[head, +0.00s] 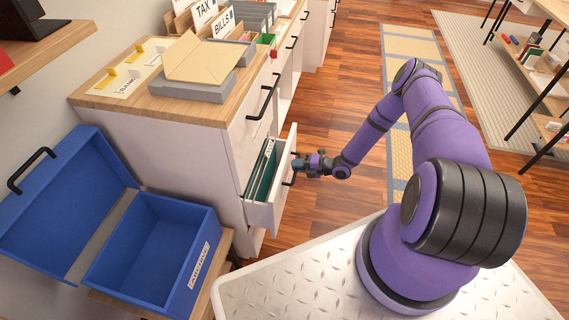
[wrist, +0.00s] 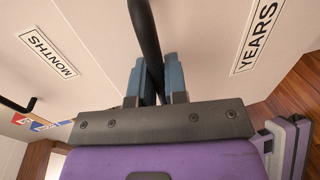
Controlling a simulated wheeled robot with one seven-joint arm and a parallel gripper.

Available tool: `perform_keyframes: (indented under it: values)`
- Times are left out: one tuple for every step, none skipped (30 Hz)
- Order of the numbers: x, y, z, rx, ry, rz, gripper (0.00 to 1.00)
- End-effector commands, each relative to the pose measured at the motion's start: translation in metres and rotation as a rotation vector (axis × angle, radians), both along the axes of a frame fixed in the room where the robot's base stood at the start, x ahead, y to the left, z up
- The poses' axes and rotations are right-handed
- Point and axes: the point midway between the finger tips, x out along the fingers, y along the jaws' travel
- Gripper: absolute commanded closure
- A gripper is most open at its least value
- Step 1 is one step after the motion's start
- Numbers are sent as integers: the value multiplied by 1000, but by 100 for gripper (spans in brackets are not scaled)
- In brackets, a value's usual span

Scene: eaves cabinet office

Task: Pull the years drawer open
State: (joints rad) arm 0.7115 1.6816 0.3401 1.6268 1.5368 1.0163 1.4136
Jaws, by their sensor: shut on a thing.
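The years drawer (head: 268,211) stands partly pulled out of the white cabinet in the head view, with green hanging files (head: 262,170) inside. Its front carries the YEARS label (wrist: 257,36) in the wrist view. The drawer's black bar handle (wrist: 146,35) runs between the fingers of my gripper (wrist: 154,84). My gripper is shut on this handle. In the head view my gripper (head: 298,164) is at the drawer front, and the arm reaches in from the right. The fingers hide part of the handle.
A MONTHS label (wrist: 48,52) is on the neighbouring front. Above the open drawer is a closed front with a black handle (head: 264,98). An open blue box (head: 150,245) stands left of the drawer. The wooden floor (head: 340,110) right of the drawer is clear apart from my arm.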

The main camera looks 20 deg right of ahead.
Motion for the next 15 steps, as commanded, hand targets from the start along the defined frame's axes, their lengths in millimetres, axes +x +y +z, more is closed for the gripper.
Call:
perform_keyframes:
  values:
    - [-6,-10,0,-1,1,-3,100]
    - [-9,-14,0,-1,1,-3,100]
    - [-14,-20,-1,-2,2,-2,100]
    - [-17,-25,-1,-2,2,-2,100]
    - [-20,-30,-1,-1,1,-3,100]
    - [-25,-35,0,-1,1,-3,100]
    - [-29,-40,0,-1,2,-2,100]
    - [-32,-45,-1,-1,2,-2,100]
    - [-37,-51,-1,-1,2,-3,100]
    - [-40,-55,-1,-1,2,-2,100]
    - [-43,-60,-1,-1,2,-2,100]
    - [-48,-66,-1,-1,1,-3,100]
    - [-51,-71,-1,-1,1,-3,100]
    - [-55,-75,-1,-2,1,-2,100]
    - [-59,-81,-1,-2,1,-2,100]
